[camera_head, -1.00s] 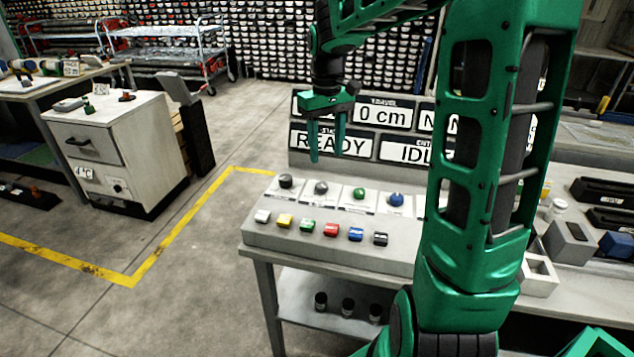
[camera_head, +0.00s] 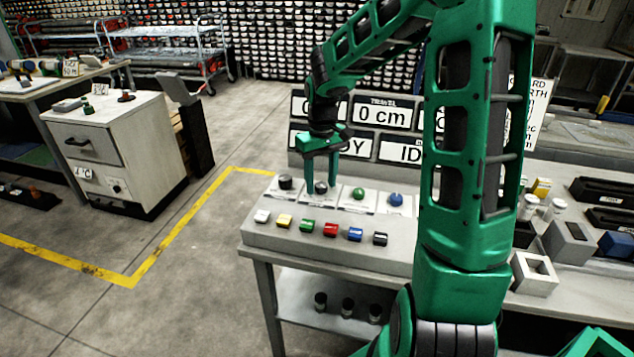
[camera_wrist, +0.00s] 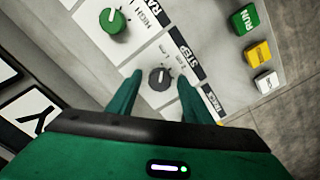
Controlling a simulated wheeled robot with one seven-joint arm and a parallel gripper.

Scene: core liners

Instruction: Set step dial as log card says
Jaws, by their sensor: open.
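The step dial (camera_wrist: 160,78) is a dark grey knob with a white pointer mark, on a white plate labelled STEP in the wrist view. In the head view the dial (camera_head: 321,187) is the second knob from the left in the console's back row. My gripper (camera_wrist: 158,82) is open and points down at the dial, one finger on each side of it in the picture. In the head view my gripper (camera_head: 321,188) is just over the dial; I cannot tell whether the fingers touch it. A card (camera_head: 540,100) with partly hidden text, possibly the log card, stands behind my arm.
A black knob (camera_head: 285,182) is left of the dial; a green knob (camera_head: 359,193) and a blue knob (camera_head: 396,199) are right. Several coloured buttons, including a green one (camera_head: 307,226), line the front. A display board (camera_head: 384,115) stands behind, partly covered by my arm.

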